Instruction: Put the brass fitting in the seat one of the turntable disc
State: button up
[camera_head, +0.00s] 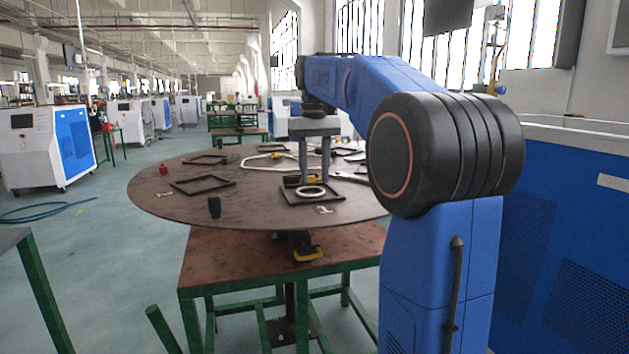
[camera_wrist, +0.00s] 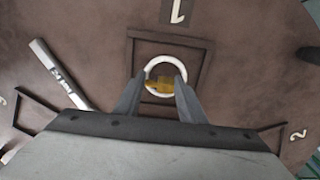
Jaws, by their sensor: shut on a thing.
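The brass fitting (camera_wrist: 159,84) is a small yellow piece between my gripper's fingertips (camera_wrist: 158,88) in the wrist view. My gripper (camera_head: 314,180) points down over the turntable disc (camera_head: 240,207) in the head view and is shut on the fitting. Below the fingers lies a white ring (camera_head: 311,191) inside a dark square frame (camera_head: 290,201). The ring (camera_wrist: 166,62) and frame (camera_wrist: 204,54) also show in the wrist view, beside a label "1" (camera_wrist: 177,11). The fitting overlaps the ring's opening in the picture. I cannot tell whether it touches the disc. The fingers hide part of the ring.
Other dark square frames (camera_head: 203,185) lie around the disc. A pale bar with dark print (camera_wrist: 60,74) and a label "2" (camera_wrist: 298,134) show in the wrist view.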

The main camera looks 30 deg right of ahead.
aim_at(315, 179)
jog(key=shift+f, duration=1.05)
jog(key=o, duration=1.1)
jog(key=shift+c, duration=0.2)
notch_tip(315, 179, up, 12)
jog(key=shift+a, duration=0.1)
